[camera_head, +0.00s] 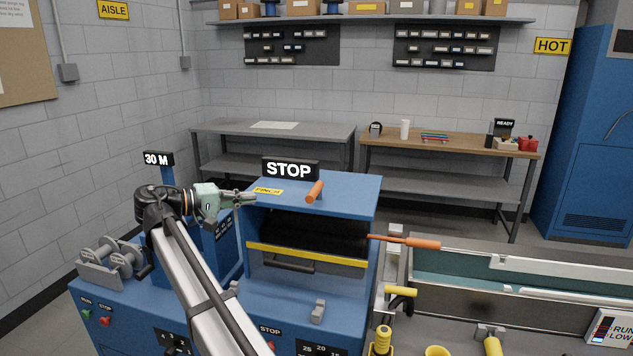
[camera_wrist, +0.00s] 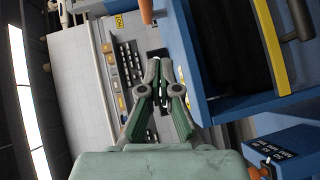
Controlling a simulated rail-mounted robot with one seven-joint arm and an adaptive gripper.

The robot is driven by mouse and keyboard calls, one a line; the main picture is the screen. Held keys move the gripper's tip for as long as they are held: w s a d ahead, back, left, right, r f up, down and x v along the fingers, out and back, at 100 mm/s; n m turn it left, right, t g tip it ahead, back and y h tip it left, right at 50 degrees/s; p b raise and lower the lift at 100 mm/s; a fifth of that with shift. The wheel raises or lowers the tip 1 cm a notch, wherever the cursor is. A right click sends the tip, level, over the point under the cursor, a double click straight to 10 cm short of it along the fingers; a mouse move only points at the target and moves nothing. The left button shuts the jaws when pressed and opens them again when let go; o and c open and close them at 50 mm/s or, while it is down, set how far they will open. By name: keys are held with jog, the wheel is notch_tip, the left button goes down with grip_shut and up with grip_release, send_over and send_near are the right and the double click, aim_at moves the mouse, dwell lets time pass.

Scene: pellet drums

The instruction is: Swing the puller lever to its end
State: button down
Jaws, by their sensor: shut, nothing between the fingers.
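A blue puller housing (camera_head: 340,190) stands at centre in the head view, with a STOP sign and a yellow PINCH label on top. A short orange-gripped handle (camera_head: 315,191) stands tilted on its top. A longer lever with an orange grip (camera_head: 410,241) sticks out to the right from its right side. I cannot tell which of the two is the puller lever. My gripper (camera_head: 254,199) is shut and empty at the housing's upper left, apart from both handles. In the wrist view its fingertips (camera_wrist: 159,66) meet beside the blue housing (camera_wrist: 205,70); an orange grip (camera_wrist: 146,11) shows at the top edge.
A yellow-edged opening (camera_head: 305,255) with a dark handle is in the housing's front. A water trough (camera_head: 500,275) and yellow handles (camera_head: 400,291) lie to the right. A 30 M sign (camera_head: 158,159) stands left of my arm. Two benches (camera_head: 270,132) stand behind.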

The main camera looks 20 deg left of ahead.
notch_tip(320, 180, up, 2)
jog(key=shift+d+r, duration=0.1)
jog(key=p, duration=0.5)
send_near(315, 192)
jog(key=shift+w+d+f, duration=0.9)
jog(key=shift+w+d, duration=0.2)
jog(key=shift+w, duration=2)
jog(key=shift+s, duration=0.2)
